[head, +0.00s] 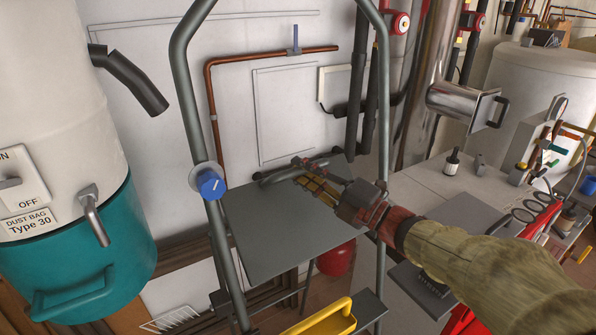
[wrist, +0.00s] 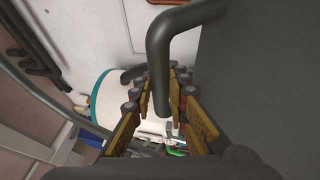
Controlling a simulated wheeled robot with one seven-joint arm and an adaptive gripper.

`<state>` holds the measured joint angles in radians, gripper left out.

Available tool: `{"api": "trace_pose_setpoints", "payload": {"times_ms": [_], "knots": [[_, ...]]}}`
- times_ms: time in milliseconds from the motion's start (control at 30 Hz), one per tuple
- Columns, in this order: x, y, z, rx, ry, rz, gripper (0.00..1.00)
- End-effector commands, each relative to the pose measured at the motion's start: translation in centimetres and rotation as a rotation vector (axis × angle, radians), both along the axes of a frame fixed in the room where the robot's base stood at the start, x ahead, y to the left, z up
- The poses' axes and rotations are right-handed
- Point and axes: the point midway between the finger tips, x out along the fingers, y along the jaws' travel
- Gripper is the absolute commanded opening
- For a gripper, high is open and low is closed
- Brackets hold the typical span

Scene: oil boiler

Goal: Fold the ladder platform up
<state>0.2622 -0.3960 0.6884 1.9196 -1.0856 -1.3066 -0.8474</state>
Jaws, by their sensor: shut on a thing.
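The ladder platform (head: 275,232) is a flat grey panel set between the grey tube rails of the ladder (head: 190,90). It lies roughly level in the head view. A dark grey bent bar (head: 277,174) runs along its far edge. My gripper (head: 308,177) reaches in from the right over the platform and is shut on this bar. In the wrist view, the bent bar (wrist: 160,50) comes down between the fingers of my gripper (wrist: 162,85), and the platform (wrist: 265,75) fills the right side. The exact contact at the fingertips is partly hidden.
A blue knob (head: 210,184) sits on the left rail. A white and teal tank (head: 70,230) stands at left. A yellow tray (head: 325,318) is on a lower step. A wall with copper pipe (head: 250,57) stands behind.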

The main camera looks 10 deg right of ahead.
Motion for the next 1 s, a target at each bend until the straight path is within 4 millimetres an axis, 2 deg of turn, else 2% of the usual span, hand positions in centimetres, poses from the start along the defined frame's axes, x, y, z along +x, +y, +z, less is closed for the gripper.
{"api": "trace_pose_setpoints", "payload": {"times_ms": [433, 467, 500, 767, 1000], "knots": [[-0.19, -0.08, -0.12, -0.001, 0.004, 0.0, 0.0], [-0.18, -0.08, -0.12, -0.001, 0.004, 0.0, 0.17], [-0.18, -0.08, -0.12, -0.001, 0.004, 0.0, 0.19], [-0.17, -0.08, -0.04, -0.001, 0.002, 0.0, 0.34], [-0.17, -0.07, 0.0, -0.001, 0.001, 0.0, 0.35]]}}
